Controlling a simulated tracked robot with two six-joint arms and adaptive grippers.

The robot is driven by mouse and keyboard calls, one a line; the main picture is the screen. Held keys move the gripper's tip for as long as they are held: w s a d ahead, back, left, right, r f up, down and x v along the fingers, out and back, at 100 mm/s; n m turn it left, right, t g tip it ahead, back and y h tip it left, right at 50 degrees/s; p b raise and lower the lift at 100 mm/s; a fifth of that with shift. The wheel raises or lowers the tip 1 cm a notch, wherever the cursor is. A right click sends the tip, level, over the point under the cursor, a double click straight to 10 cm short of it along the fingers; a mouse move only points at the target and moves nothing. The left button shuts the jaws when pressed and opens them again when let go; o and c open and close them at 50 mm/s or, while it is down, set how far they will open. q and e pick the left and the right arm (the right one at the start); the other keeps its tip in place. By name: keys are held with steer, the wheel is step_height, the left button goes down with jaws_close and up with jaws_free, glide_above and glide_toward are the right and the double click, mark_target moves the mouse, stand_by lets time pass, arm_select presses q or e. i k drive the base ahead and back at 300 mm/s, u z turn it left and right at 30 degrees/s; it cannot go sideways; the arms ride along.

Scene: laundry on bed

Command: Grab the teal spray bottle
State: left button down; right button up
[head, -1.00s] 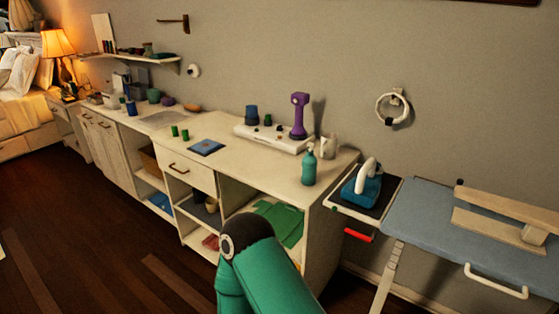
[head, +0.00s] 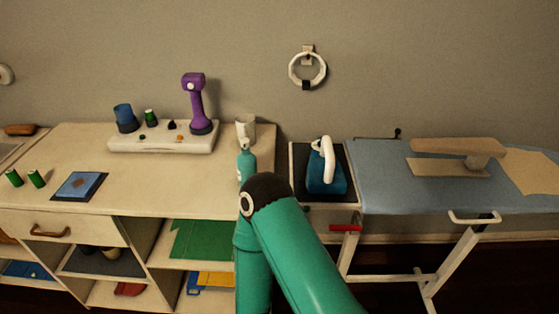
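The teal spray bottle (head: 246,163) stands upright on the right end of the white counter (head: 150,190), near its front right edge. Its lower part is hidden behind my green arm, which rises from the bottom of the picture. I cannot tell whether the arm touches the bottle or is only in front of it. Neither gripper shows in the head view.
A white mug-like container (head: 246,126) stands just behind the bottle. A purple handheld device (head: 195,105) stands on a white base (head: 160,138) to the left. A teal iron (head: 326,176) rests right of the counter, beside the blue ironing board (head: 390,192). The counter's front middle is clear.

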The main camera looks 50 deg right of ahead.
mark_target(246, 162)
steer(key=z, duration=0.15)
steer(key=i, duration=0.6)
steer(key=z, duration=0.4)
steer(key=k, duration=0.9)
steer(key=z, duration=0.15)
steer(key=i, duration=0.9)
steer(key=u, duration=0.05)
